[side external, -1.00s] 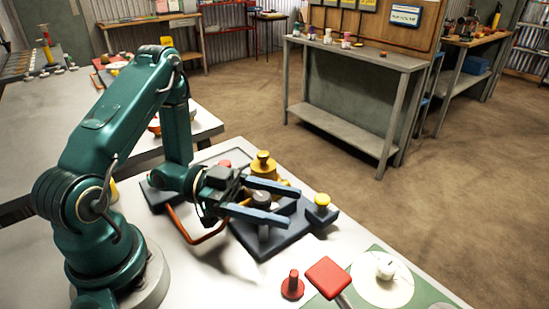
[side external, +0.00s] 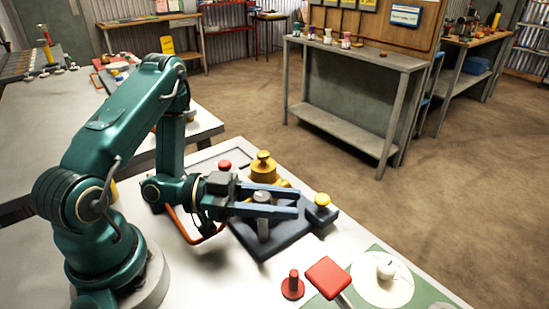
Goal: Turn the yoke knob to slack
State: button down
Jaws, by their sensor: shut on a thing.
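The yoke knob (side external: 263,225), a grey upright post with a pale round top, stands on a dark base plate (side external: 272,247). My gripper (side external: 297,203) lies level, its two long blue fingers on either side of the knob's upper part and shut on it. The fingertips reach past the knob to the right. The fingers hide part of the knob, and no pointer or slack mark can be made out.
A yellow stepped fitting (side external: 263,167) stands close behind the fingers, and a yellow-topped block (side external: 321,209) just right of the tips. A red peg (side external: 292,285) and red paddle (side external: 328,275) are in front.

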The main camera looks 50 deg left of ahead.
jog(key=shift+a+n+t+y, duration=0.1)
jog(key=shift+n+t+y, duration=0.3)
jog(key=shift+t+y, duration=0.2)
jog(key=c, duration=0.5)
grip_release()
jog(key=shift+v, duration=2.5)
